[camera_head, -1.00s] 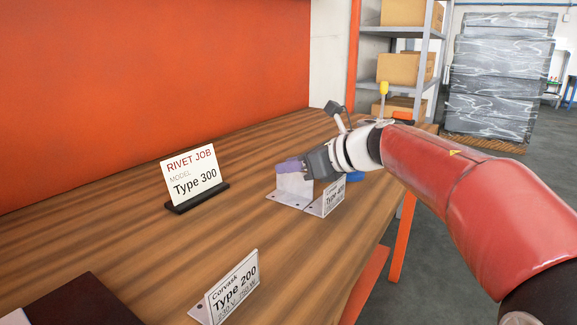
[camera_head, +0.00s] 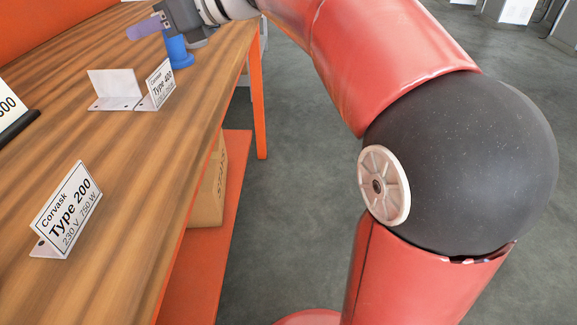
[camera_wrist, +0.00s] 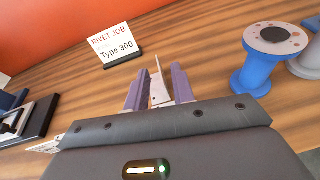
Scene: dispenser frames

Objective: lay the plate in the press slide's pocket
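One, labelled Type 200 (camera_head: 66,208), is in the near part of the head view.
The sign reading Rivet Job, Type 300 (camera_wrist: 114,42) stands on the bench (camera_head: 130,165). A blue flanged post (camera_wrist: 262,60) is close to my gripper at the right, with a grey piece (camera_wrist: 308,62) beside it. A cardboard box (camera_head: 210,185) sits on the orange shelf below.

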